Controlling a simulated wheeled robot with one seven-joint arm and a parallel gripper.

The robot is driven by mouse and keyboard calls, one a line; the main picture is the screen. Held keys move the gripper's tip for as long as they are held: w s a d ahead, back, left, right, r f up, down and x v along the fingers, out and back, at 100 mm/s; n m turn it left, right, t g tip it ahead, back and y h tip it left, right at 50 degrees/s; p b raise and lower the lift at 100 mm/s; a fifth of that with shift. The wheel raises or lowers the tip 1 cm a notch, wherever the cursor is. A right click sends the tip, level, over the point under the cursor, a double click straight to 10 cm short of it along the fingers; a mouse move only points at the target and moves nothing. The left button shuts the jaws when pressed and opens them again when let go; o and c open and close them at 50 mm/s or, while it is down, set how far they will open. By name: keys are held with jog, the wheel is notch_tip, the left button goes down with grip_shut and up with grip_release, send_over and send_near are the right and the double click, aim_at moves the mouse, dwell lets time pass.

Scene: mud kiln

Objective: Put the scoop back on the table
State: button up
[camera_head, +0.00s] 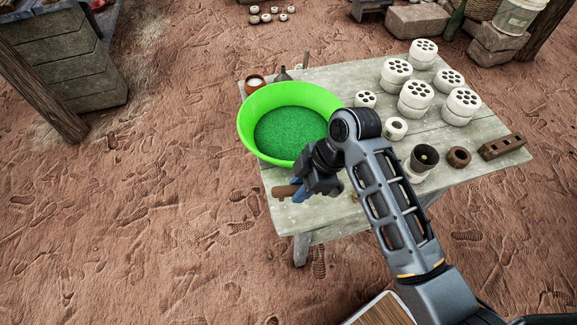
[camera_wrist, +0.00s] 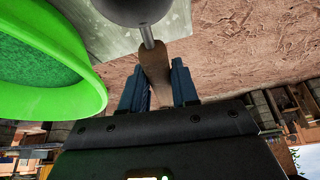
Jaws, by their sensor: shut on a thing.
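The scoop has a brown wooden handle (camera_head: 285,191) and a dark grey bowl. My gripper (camera_head: 300,188) is shut on the handle, with a blue finger on each side of it. In the wrist view the handle (camera_wrist: 153,68) sits between the fingers and the bowl (camera_wrist: 135,8) is partly cut off at the top edge. In the head view my gripper hides the bowl. The scoop is over the front left part of the wooden table (camera_head: 320,212). I cannot tell whether it touches the top.
A green basin (camera_head: 249,127) of green grains stands just behind my gripper. White perforated cylinders (camera_head: 415,97), a dark cup (camera_head: 424,157), a brown ring (camera_head: 459,157) and a brick (camera_head: 502,147) fill the right side. The table's front left strip is mostly bare.

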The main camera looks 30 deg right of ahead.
jog(key=shift+w+r+n, duration=0.15)
jog(key=shift+r+n, duration=0.1)
jog(key=shift+n, duration=0.25)
jog(key=shift+f, duration=1.1)
notch_tip(320, 180, down, 4)
jog(key=b, duration=0.5)
jog(key=shift+f, duration=0.1)
jog(key=shift+f+b, duration=0.55)
jog(key=shift+f, duration=0.5)
jog(key=shift+f, duration=0.1)
jog(key=o, duration=1)
jog(key=shift+o, duration=0.4)
jog(key=o, duration=0.5)
